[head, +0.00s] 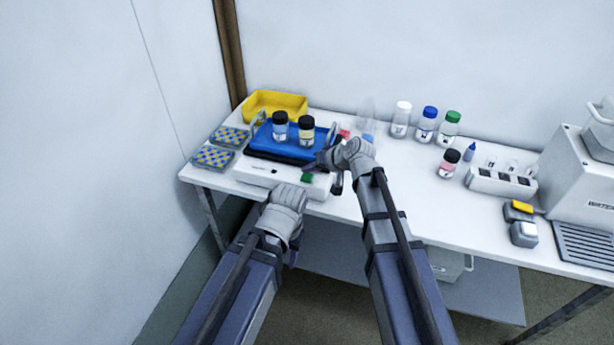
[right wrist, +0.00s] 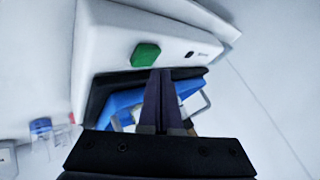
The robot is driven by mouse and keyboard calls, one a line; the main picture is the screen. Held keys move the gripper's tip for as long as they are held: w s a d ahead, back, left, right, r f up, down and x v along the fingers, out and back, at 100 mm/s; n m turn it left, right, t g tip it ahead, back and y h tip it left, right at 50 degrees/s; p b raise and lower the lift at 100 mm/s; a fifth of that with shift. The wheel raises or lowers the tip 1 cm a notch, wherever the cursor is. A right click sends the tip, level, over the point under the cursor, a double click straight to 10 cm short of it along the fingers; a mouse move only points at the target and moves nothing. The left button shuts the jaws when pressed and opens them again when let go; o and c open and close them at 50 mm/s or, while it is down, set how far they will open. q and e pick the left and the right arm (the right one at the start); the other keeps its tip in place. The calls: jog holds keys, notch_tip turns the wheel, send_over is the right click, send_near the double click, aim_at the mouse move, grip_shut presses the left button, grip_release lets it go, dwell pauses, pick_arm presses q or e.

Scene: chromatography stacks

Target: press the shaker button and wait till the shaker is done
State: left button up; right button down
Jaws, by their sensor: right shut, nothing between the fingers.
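The shaker is a white box (head: 262,171) with a blue platform (head: 292,150) on top, at the back left of the bench. A bottle with blue contents (head: 280,129) and one with yellowish contents (head: 306,133) stand upright on the platform. The green button (head: 307,178) is on the shaker's front right; it also shows in the right wrist view (right wrist: 146,54). My right gripper (head: 310,165) is shut and empty, its fingertips (right wrist: 164,72) close beside the button; I cannot tell if they touch.
A yellow bin (head: 275,103) stands behind the shaker, and blue-yellow racks (head: 213,156) lie left of it. Capped bottles (head: 427,124) stand at the back middle. A white vial holder (head: 500,183) and a grey machine (head: 580,175) are at right. The bench's front middle is clear.

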jog(key=shift+f, duration=0.1)
dwell(0.5)
jog(key=shift+f+b, duration=0.3)
jog(key=shift+b, duration=0.15)
